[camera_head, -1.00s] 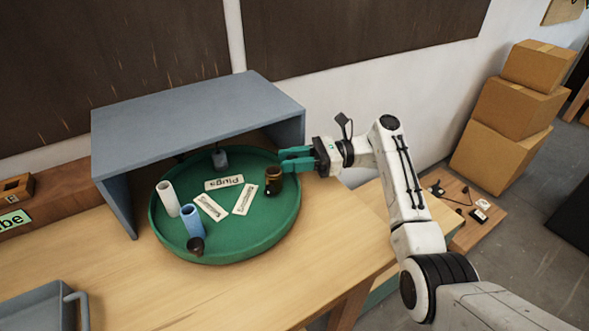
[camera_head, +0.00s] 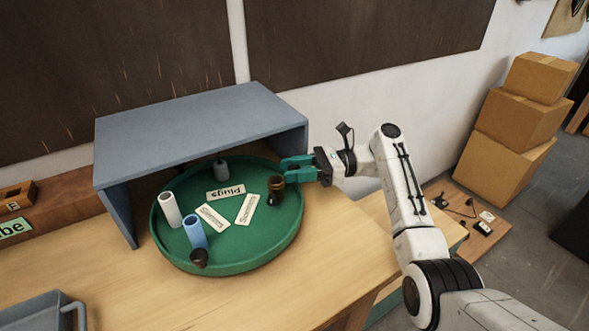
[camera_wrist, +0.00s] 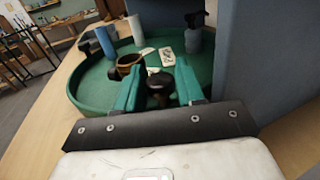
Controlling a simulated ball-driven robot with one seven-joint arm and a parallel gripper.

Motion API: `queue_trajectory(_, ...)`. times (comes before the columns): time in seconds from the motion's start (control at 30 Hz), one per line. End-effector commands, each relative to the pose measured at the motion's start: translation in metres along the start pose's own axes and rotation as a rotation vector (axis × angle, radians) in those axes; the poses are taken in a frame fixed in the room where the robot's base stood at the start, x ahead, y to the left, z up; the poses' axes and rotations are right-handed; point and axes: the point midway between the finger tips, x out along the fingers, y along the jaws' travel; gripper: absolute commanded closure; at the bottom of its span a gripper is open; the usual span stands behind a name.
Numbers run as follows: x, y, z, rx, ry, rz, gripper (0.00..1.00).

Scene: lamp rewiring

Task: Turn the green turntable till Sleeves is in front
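The green turntable (camera_head: 240,259) sits on the wooden bench, its back part under a grey-blue shelf. It bears a white tube (camera_head: 170,210), a blue tube (camera_head: 194,232), a black piece (camera_head: 199,258) at the front, an amber-brown cup (camera_head: 276,186) at the right and a grey piece (camera_head: 221,170) at the back. A label reading "Plugs" (camera_head: 226,192) lies near the middle, with two labels (camera_head: 212,216) I cannot read surely. My gripper (camera_head: 290,168) is at the turntable's right rim, teal fingers apart. In the wrist view a dark round piece (camera_wrist: 159,88) shows between the fingers.
The grey-blue shelf (camera_head: 200,118) covers the turntable's back, its right wall close to my gripper. A grey tray (camera_head: 40,308) stands at the front left. Cardboard boxes (camera_head: 515,118) stand at the right. The bench in front of the turntable is clear.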

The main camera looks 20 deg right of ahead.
Motion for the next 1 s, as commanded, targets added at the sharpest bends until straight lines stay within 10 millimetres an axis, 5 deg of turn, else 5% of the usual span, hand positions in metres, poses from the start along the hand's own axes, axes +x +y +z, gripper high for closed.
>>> queue_trajectory(0.6, -0.095, -0.001, -0.001, 0.000, 0.000, -0.003, 0.62)
queue_trajectory(1.0, -0.108, 0.000, 0.000, 0.000, 0.000, -0.001, 0.62)
